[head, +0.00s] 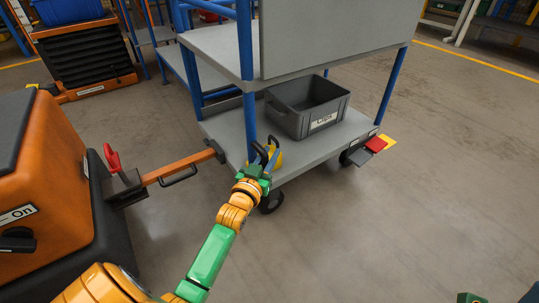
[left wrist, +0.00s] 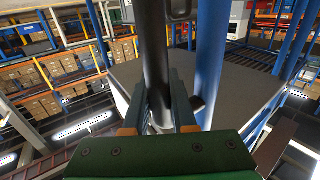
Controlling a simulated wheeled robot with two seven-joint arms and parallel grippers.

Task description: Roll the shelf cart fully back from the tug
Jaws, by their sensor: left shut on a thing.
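The shelf cart (head: 228,128) has grey decks and blue posts and stands right of the orange and black tug (head: 48,150). An orange drawbar (head: 180,167) with a black handle spans from the cart's lower corner to the tug's dark hitch (head: 124,186). Whether it is coupled there I cannot tell. A red lever (head: 112,157) stands up at the hitch. My left gripper (head: 262,165) is shut on a dark upright handle (left wrist: 155,70) beside the cart's blue corner post (left wrist: 210,65).
A grey crate (head: 307,107) sits on the cart's lower deck. The floor at right is clear.

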